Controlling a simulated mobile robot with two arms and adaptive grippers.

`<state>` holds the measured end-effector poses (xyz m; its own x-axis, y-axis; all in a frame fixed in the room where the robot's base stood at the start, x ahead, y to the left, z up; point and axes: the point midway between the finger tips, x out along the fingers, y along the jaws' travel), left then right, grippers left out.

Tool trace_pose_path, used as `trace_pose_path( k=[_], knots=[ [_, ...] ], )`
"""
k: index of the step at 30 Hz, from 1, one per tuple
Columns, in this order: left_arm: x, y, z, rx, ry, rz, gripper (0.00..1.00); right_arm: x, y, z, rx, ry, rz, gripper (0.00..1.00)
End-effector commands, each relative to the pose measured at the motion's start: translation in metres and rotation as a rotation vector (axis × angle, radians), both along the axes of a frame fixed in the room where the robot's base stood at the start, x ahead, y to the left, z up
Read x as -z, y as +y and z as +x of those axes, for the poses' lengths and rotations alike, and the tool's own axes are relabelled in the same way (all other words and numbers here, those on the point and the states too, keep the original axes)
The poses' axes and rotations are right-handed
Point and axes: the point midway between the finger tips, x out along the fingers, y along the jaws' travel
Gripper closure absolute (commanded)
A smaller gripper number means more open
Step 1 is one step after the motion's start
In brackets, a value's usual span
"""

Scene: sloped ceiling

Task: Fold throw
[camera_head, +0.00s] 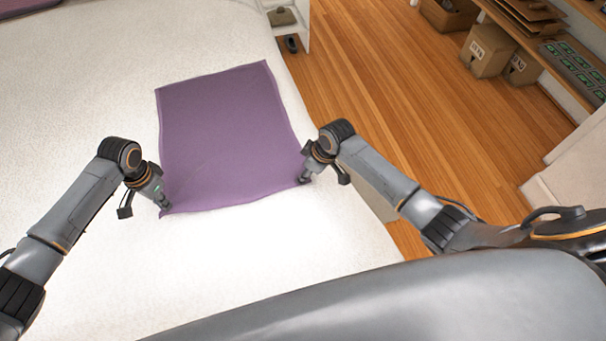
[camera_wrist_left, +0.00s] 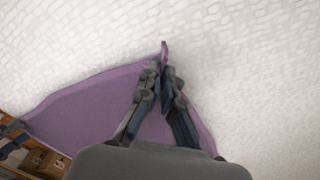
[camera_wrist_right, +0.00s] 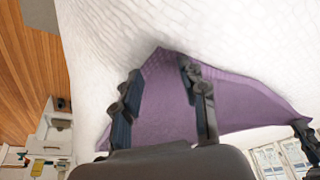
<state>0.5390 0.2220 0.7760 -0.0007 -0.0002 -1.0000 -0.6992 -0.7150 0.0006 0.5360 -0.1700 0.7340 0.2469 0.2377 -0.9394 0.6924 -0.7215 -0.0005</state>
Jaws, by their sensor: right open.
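The purple throw (camera_head: 225,130) lies spread flat on the white bed, with its near edge toward me. My left gripper (camera_head: 163,204) is at the throw's near left corner. In the left wrist view its fingers (camera_wrist_left: 160,72) are close together on the throw (camera_wrist_left: 85,118), and a small tip of cloth sticks out past them. My right gripper (camera_head: 304,178) is at the near right corner. In the right wrist view its fingers (camera_wrist_right: 160,75) are apart, on either side of the throw's corner (camera_wrist_right: 160,62), with purple cloth between them.
The white bed (camera_head: 90,60) has free room around the throw on the left and in front. A wooden floor (camera_head: 400,90) lies beyond the bed's right edge. Cardboard boxes (camera_head: 487,50) and shelves stand at the upper right. A purple item (camera_head: 25,6) lies at the top left.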

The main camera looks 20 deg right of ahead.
Motion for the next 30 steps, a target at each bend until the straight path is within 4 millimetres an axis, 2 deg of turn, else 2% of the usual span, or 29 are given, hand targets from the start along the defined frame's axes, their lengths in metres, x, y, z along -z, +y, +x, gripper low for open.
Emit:
trace_pose_path(
  k=[10,22,30],
  knots=[
    [0.0,0.0001,0.0,0.0,0.0,0.0,1.0,0.0022,0.0007,0.0007,0.0,0.0,0.0,0.58],
    [0.0002,0.0001,-0.0001,0.0,0.0,0.0,1.0,0.0025,0.0,0.0003,0.0,0.001,-0.001,0.99],
    [0.0002,0.0004,-0.0001,0.0,0.001,0.001,1.0,0.0025,-0.0004,0.0002,0.0,0.001,-0.002,1.0]
  ],
)
